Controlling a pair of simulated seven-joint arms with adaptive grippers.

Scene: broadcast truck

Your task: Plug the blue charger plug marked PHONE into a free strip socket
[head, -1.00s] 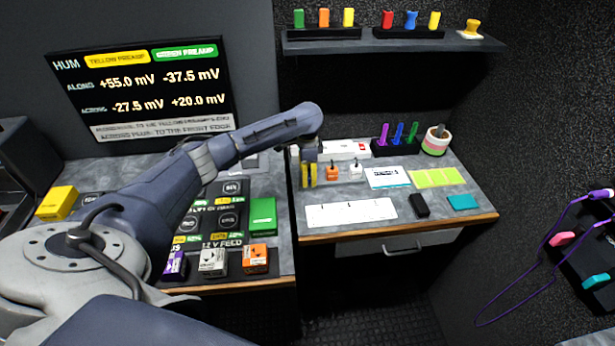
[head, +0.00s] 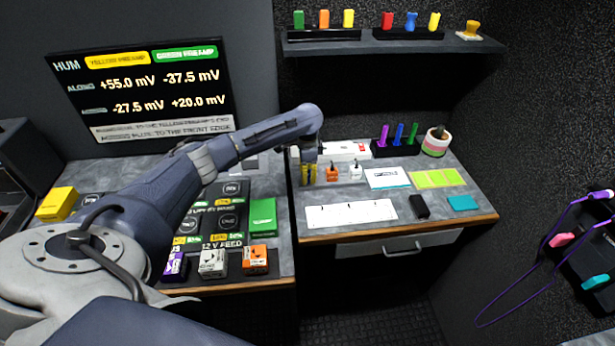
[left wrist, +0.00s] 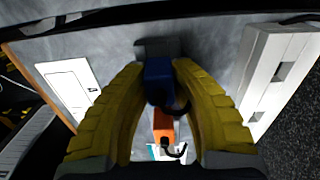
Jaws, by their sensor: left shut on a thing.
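My left gripper (head: 309,174) is over the right-hand desk. In the left wrist view, its yellow fingers (left wrist: 158,75) are shut on a blue plug (left wrist: 158,82). A dark grey piece shows at the plug's far end; I cannot tell whether they touch. The PHONE marking is not readable. The white power strip (head: 345,149) lies at the back of the desk, partly behind the gripper; in the left wrist view the strip (left wrist: 262,45) is to the right, apart from the plug, with dark sockets facing up. My right gripper is not in view.
An orange plug (head: 332,174) and a white plug (head: 356,173) stand just right of the gripper. A white card (head: 388,178), a long white sheet (head: 350,213) and a black block (head: 419,206) lie nearby. A pen rack (head: 396,148) stands at the back right.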

